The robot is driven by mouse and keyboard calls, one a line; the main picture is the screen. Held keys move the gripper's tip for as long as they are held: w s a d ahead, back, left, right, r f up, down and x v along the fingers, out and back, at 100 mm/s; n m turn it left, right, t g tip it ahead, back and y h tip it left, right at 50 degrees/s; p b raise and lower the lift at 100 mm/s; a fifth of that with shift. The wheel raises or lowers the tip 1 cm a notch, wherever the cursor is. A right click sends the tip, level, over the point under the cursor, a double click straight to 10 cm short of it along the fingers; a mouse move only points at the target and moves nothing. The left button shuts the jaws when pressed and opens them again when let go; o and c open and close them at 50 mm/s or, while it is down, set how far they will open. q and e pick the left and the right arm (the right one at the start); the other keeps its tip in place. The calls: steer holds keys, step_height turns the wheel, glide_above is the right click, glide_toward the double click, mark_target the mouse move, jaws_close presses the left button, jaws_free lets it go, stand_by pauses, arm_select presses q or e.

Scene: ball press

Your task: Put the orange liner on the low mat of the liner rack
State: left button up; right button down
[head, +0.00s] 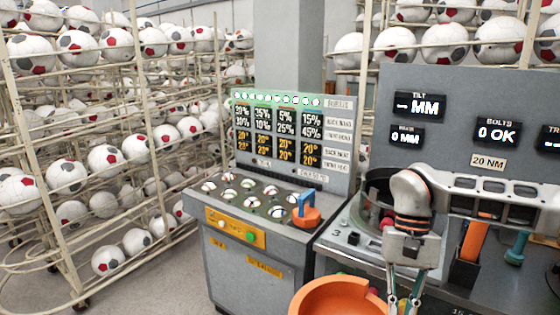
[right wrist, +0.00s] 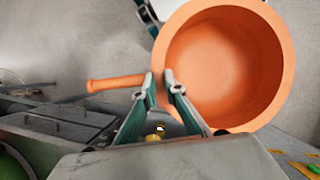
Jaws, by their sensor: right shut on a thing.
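The orange liner (head: 325,292) is a round hollow bowl at the bottom of the head view, cut off by the frame edge. In the right wrist view the liner (right wrist: 228,65) shows its open inside, with an orange bar-like handle (right wrist: 115,83) reaching left. My right gripper (head: 403,298) is shut on the liner at the handle, close to the bowl wall; its fingertips also show in the right wrist view (right wrist: 160,84). The liner hangs in front of the machines, clear of the floor.
A grey console (head: 258,252) with ball sockets and a blue-handled orange tool (head: 307,210) stands left of the liner. A grey bench with displays (head: 497,132) is at right, behind my right arm. Ball racks (head: 75,235) fill the left. Grey floor (head: 165,285) is open between.

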steer(key=shift+s+d+f+n+h, duration=0.15)
steer(key=shift+s+f+n+h, duration=0.05)
steer(key=shift+f+n, duration=0.3)
steer(key=shift+s+d+f+n+h, duration=0.1)
steer(key=shift+s+f+n+h, duration=0.1)
steer(key=shift+f+n, duration=0.3)
steer(key=shift+s+d+f+n+h, duration=0.15)
steer(key=shift+f+n+h, duration=0.05)
steer(key=shift+f+n, duration=0.25)
